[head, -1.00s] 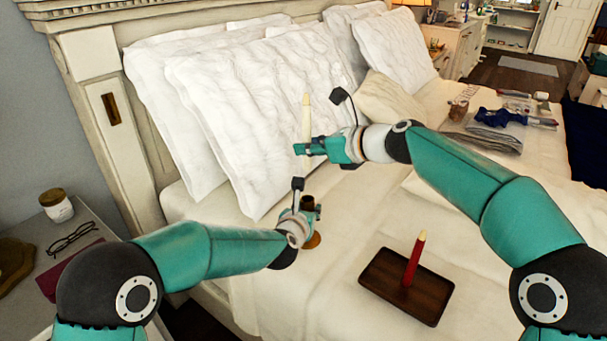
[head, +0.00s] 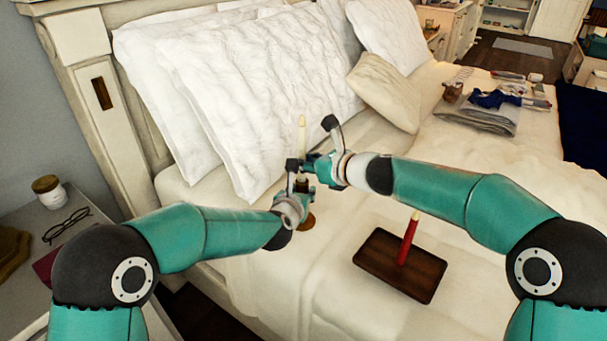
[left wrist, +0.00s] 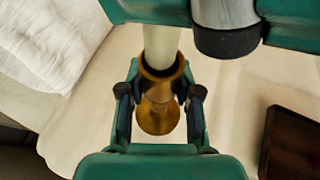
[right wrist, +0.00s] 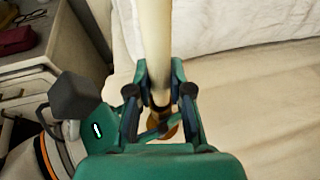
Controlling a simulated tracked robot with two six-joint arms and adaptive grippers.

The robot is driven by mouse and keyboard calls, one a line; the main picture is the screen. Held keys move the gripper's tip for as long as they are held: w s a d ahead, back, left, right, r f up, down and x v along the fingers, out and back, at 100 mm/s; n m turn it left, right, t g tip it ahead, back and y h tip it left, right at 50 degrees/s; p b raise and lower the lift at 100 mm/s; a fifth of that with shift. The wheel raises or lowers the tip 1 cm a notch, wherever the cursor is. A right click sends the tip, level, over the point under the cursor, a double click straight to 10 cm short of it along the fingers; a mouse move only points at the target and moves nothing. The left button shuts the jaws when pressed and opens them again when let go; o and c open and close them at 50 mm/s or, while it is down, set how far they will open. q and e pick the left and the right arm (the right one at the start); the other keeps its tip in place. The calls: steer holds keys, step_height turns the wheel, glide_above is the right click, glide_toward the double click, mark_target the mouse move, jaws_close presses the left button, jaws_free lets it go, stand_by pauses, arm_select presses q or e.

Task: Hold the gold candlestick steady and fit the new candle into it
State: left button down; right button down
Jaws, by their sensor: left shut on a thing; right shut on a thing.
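The gold candlestick (left wrist: 157,112) stands upright on the bed; its round base (head: 307,223) shows in the head view. My left gripper (head: 298,183) is shut on the candlestick just below its cup. My right gripper (head: 312,166) is shut on the cream new candle (head: 301,132) and holds it upright directly above the candlestick. In the left wrist view the candle's lower end (left wrist: 162,45) meets the cup's opening; how deep it sits I cannot tell. In the right wrist view the candle (right wrist: 155,40) runs down between the fingers, with some gold (right wrist: 170,128) below.
A dark wooden tray (head: 375,275) with a red, pale-tipped candle (head: 407,240) lies on the bed to the right. White pillows (head: 230,100) stand behind the grippers. Folded clothes (head: 478,118) lie far right. A nightstand with a jar (head: 49,191) and glasses (head: 67,225) is at left.

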mark_target(305, 175)
step_height(305, 175, down, 4)
steer(key=shift+s+d+f, duration=0.1)
steer(key=c, duration=1.1)
jaws_free()
steer(key=shift+o, duration=0.2)
steer(key=shift+r, duration=0.2)
steer(key=shift+s+d+r, duration=0.15)
steer(key=shift+d+r, duration=0.05)
steer(key=shift+r, duration=0.05)
steer(key=v, duration=1.1)
steer(key=shift+o, duration=0.3)
steer(key=shift+s+r, duration=0.1)
